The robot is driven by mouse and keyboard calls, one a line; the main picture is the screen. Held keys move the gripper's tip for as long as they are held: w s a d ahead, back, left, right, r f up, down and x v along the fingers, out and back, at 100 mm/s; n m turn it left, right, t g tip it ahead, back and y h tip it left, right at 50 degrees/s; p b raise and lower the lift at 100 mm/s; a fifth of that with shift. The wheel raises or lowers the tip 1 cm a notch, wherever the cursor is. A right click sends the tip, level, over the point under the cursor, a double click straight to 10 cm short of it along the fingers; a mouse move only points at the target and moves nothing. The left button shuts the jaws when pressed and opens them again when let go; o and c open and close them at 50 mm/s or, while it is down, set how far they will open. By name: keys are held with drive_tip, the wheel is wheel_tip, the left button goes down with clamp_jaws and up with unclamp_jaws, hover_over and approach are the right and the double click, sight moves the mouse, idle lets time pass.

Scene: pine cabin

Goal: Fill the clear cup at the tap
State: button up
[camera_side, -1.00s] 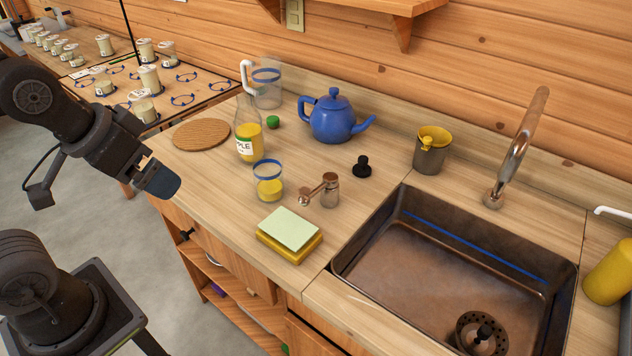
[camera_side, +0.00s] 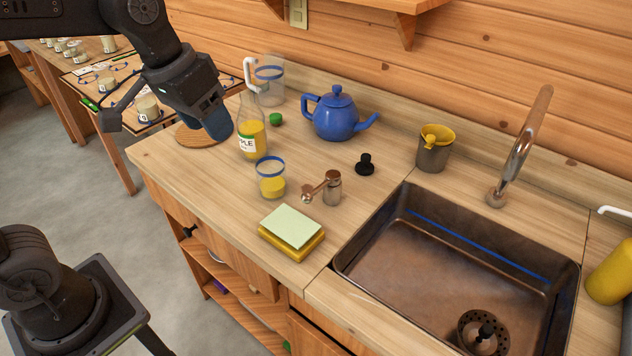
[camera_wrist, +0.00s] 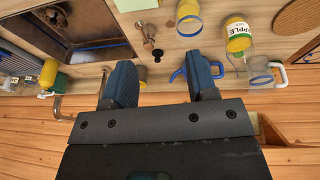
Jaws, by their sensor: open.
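A clear cup (camera_side: 270,180) with a blue rim band and a yellow lower part stands on the counter. It also shows at the top of the wrist view (camera_wrist: 187,18). The curved metal tap (camera_side: 522,145) rises behind the sink (camera_side: 460,260), whose visible basin holds no standing water. A metal post with a side lever (camera_side: 330,190) stands right of the cup. My gripper (camera_side: 216,132) is above the counter's left end, left of the bottle and apart from the cup. In the wrist view its fingers (camera_wrist: 162,72) are apart with nothing held between them.
A juice bottle (camera_side: 250,130), a clear jug (camera_side: 270,88) with a white handle and a blue teapot (camera_side: 336,118) stand behind the cup. A sponge (camera_side: 291,230) lies in front. A black stopper (camera_side: 365,166) and grey pot (camera_side: 432,155) stand nearer the sink.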

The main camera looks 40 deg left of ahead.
drive_tip(key=w+d, duration=0.1)
drive_tip(key=w, duration=0.2)
drive_tip(key=w+f+g, duration=0.1)
drive_tip(key=w, duration=0.2)
drive_tip(key=w+d+f+g, duration=0.1)
drive_tip(key=w, duration=0.2)
drive_tip(key=shift+w+d+h, duration=0.35)
drive_tip(key=shift+h, duration=0.05)
drive_tip(key=shift+c, duration=1.2)
drive_tip(key=g, duration=0.1)
hover_over(316, 188)
drive_tip(key=a, duration=0.3)
wheel_tip(316, 188, down, 4)
drive_tip(key=f, duration=0.1)
drive_tip(key=d+f, duration=0.1)
drive_tip(key=f, duration=0.7)
drive_tip(key=d+f, duration=0.1)
drive_tip(key=f, duration=0.3)
drive_tip(key=shift+d, duration=0.35)
drive_tip(key=shift+c, duration=0.4)
clamp_jaws()
